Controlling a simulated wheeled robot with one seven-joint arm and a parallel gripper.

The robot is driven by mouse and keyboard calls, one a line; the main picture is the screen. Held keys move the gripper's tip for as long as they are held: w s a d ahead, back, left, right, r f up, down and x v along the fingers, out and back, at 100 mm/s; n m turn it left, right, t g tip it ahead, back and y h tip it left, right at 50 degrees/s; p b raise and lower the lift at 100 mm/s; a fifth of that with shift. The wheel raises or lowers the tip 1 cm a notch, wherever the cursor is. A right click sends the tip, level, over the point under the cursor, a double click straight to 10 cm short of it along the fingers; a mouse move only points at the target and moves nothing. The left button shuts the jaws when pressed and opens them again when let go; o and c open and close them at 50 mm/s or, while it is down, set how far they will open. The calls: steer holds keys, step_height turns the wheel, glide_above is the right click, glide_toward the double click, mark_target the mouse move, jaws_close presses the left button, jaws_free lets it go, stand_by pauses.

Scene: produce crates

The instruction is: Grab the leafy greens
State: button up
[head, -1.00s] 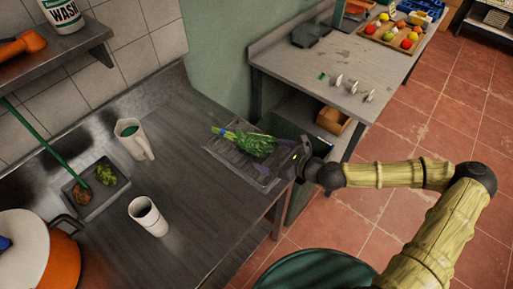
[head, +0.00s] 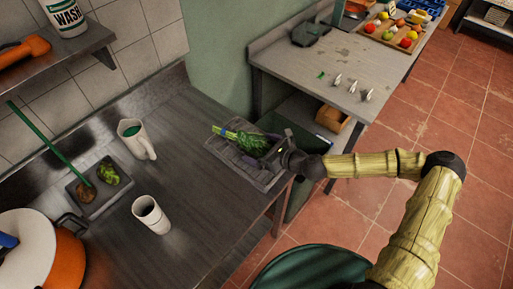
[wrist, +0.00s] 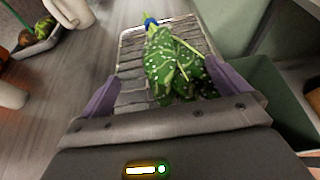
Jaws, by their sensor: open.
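The leafy greens (head: 244,141) are a dark green bunch lying on a shallow metal tray (head: 236,167) near the right edge of the steel counter. A blue band shows at the stem end in the wrist view, where the leaves (wrist: 172,68) spread toward me. My gripper (head: 274,147) is at the leafy end of the bunch, coming from the right. In the wrist view my gripper (wrist: 166,92) is open, with purple fingers on either side of the leaves. Whether a finger touches the leaves I cannot tell.
A jug (head: 136,139) and a white cup (head: 150,215) stand left of the tray. A small dark tray (head: 99,186) with produce and an orange pot (head: 62,262) are farther left. A second table (head: 340,75) stands behind, with a floor gap between.

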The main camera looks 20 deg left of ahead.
steer(key=c, duration=1)
steer(key=shift+r, duration=0.1)
step_height(320, 180, up, 10)
steer(key=shift+f+b, duration=0.1)
steer(key=shift+b, duration=0.7)
steer(key=shift+r, duration=0.2)
